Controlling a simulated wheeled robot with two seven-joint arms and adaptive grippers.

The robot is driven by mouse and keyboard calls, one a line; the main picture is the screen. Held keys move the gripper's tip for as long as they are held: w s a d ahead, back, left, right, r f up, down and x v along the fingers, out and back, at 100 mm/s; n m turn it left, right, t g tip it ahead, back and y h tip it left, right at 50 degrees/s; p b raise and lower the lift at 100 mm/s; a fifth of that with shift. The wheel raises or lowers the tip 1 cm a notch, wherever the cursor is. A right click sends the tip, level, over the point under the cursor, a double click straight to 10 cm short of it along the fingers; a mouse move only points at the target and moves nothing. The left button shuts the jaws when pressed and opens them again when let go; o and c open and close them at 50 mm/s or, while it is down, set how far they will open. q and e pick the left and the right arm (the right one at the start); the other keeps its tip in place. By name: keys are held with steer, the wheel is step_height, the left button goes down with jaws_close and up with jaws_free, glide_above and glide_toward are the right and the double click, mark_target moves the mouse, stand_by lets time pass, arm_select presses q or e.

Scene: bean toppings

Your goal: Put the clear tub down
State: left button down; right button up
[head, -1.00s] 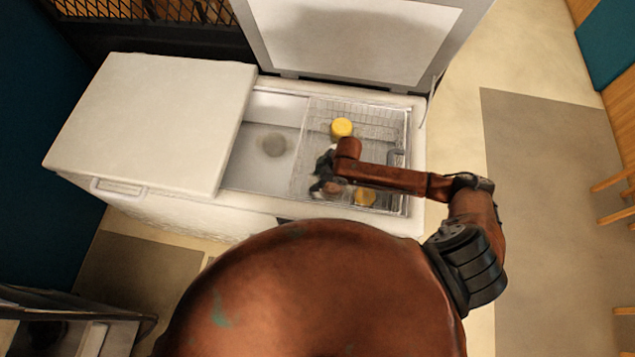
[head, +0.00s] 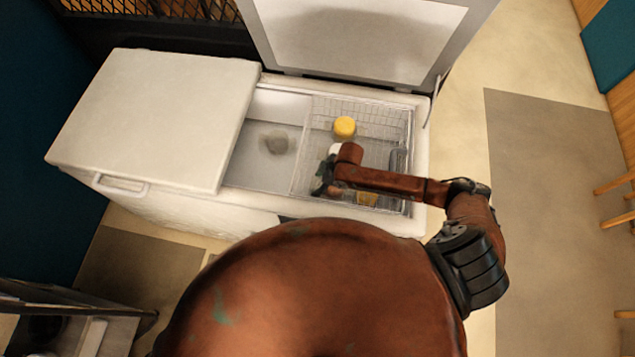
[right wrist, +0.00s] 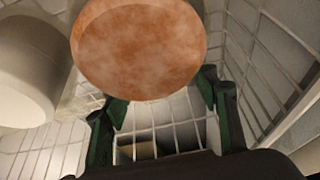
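The clear tub shows in the right wrist view as a round, mottled orange-brown top (right wrist: 139,50) close to the camera. My right gripper (right wrist: 163,108) has its green-padded fingers on either side below this top, and the top hides part of the left fingertip. Basket wires show between the fingers. In the head view my right gripper (head: 323,178) is down inside the open freezer (head: 262,182), over the wire basket (head: 374,123), with a brownish bit of the tub beside it. The tub's underside is hidden. My left gripper is out of view.
A white jar (right wrist: 30,70) stands close to the left of the tub. A yellow-lidded jar (head: 344,127) is behind the gripper, and another yellowish one (head: 367,198) is partly under my arm. The basket wall is close on the right in the wrist view. The left compartment (head: 262,150) is mostly bare.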

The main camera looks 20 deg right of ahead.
steer(key=p+v, duration=0.1)
steer(key=v, duration=1.1)
steer(key=shift+r, duration=0.1)
stand_by(0.4)
